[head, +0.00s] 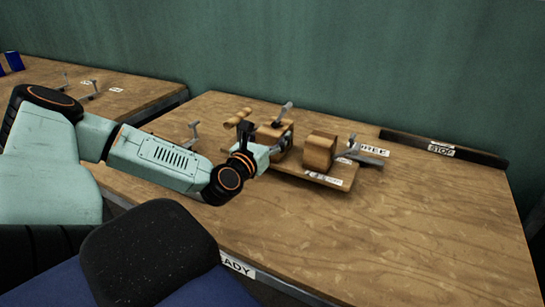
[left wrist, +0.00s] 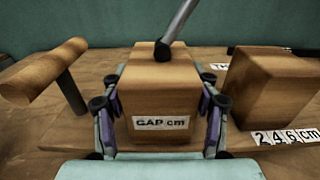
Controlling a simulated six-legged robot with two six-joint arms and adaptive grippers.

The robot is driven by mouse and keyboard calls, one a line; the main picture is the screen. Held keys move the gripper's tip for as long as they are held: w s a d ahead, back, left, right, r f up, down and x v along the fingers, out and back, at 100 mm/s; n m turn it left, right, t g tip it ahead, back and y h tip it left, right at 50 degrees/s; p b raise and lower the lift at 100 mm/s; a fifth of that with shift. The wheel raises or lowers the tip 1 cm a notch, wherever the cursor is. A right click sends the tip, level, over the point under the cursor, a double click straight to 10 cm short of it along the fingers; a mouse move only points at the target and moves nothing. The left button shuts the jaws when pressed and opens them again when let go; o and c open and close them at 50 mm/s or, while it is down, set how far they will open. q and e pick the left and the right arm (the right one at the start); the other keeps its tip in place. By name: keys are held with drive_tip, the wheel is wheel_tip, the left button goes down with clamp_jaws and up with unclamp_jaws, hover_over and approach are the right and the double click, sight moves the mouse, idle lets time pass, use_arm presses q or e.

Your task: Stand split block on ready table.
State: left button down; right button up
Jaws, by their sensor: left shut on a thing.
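My left gripper (head: 263,144) is at the left part of a wooden press on the table. In the left wrist view its fingers (left wrist: 160,122) are shut on the sides of a wooden block (left wrist: 158,97) labelled "GAP cm". A metal rod with a dark end (left wrist: 163,51) meets the top of this block. Whether the block is split cannot be seen. A second wooden block (head: 320,150) stands to the right on the press board (head: 335,184); it also shows in the left wrist view (left wrist: 270,88).
A wooden T-handle (left wrist: 45,72) stands left of the gripped block. A metal lever (head: 368,157) is right of the second block. A dark bar (head: 400,140) with a "STOP" label lies along the back edge. The table's right front is clear. Another table (head: 130,88) stands at the left.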

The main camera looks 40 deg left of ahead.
use_arm(q)
drive_tip(key=shift+d, duration=0.3)
drive_tip(key=f+b, duration=0.2)
drive_tip(key=f, duration=0.1)
drive_tip(key=shift+a, duration=0.3)
drive_tip(key=shift+w+d+f+b, duration=0.1)
drive_tip(key=shift+f+b, duration=0.3)
drive_tip(key=shift+b, duration=0.3)
drive_tip(key=shift+d+r, duration=0.15)
drive_tip(key=shift+a, duration=0.2)
drive_tip(key=c, duration=0.7)
unclamp_jaws()
drive_tip(key=shift+f, duration=0.2)
drive_tip(key=o, duration=0.3)
drive_tip(key=shift+d+r, duration=0.1)
drive_tip(key=shift+d, duration=0.1)
drive_tip(key=shift+o, duration=0.2)
